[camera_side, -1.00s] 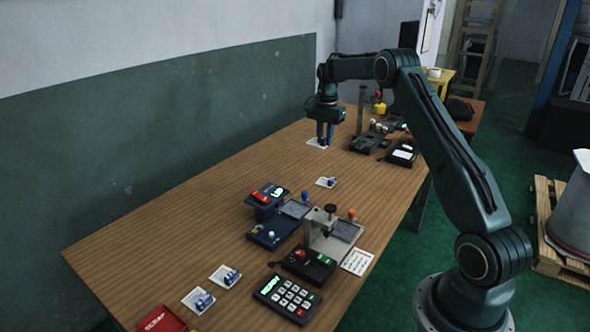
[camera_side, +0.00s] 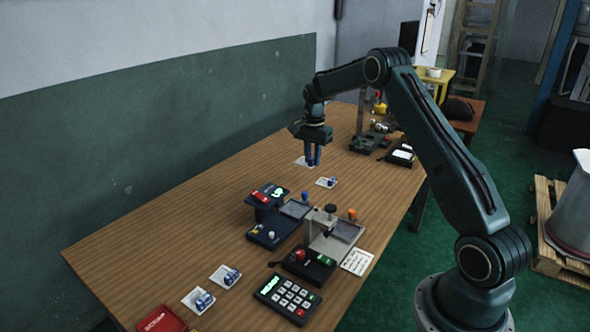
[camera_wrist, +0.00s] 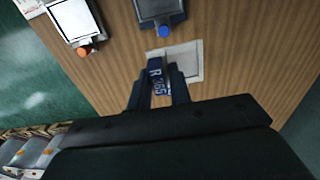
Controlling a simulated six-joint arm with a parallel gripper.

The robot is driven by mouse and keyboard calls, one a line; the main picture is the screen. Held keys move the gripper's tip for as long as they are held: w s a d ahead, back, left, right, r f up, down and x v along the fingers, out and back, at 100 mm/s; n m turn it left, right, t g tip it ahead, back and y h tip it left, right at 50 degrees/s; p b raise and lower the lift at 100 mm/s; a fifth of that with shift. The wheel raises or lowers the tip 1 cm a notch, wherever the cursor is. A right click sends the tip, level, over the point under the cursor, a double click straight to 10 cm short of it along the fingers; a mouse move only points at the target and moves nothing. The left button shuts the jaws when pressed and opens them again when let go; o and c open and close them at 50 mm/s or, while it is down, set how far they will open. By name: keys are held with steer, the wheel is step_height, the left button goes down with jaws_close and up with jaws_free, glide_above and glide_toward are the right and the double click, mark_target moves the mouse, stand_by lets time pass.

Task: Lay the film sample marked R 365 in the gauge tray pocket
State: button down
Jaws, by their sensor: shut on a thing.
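My gripper (camera_side: 313,163) is shut on a pale film sample (camera_side: 303,162), over the far half of the wooden table. In the wrist view my gripper (camera_wrist: 160,92) has its blue fingers on the sample's tab, which reads R 365. The grey sheet of the sample (camera_wrist: 188,58) extends beyond the fingers. Its height above the table is hard to judge. Two flat trays stand nearer the camera: one with a blue knob (camera_side: 294,209) on a dark blue device, one with an orange knob (camera_side: 347,232) beside a grey stand. Both look empty. I cannot tell which is the gauge tray.
Another film sample (camera_side: 326,182) lies close by on the table. Two more samples, (camera_side: 225,276) and (camera_side: 198,300), lie at the near left. A keypad (camera_side: 287,298), a red scrap bin (camera_side: 162,320) and a label card (camera_side: 357,262) are near the front. The table's left side is clear.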

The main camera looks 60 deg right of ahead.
glide_toward(300, 211)
steer(key=shift+f, duration=0.2)
stand_by(0.3)
steer(key=shift+f, duration=2.55)
steer(key=shift+f, duration=0.35)
steer(key=c, duration=0.6)
jaws_free()
steer(key=shift+c, duration=0.2)
steer(key=shift+r, duration=0.1)
step_height(300, 211, up, 7)
stand_by(0.9)
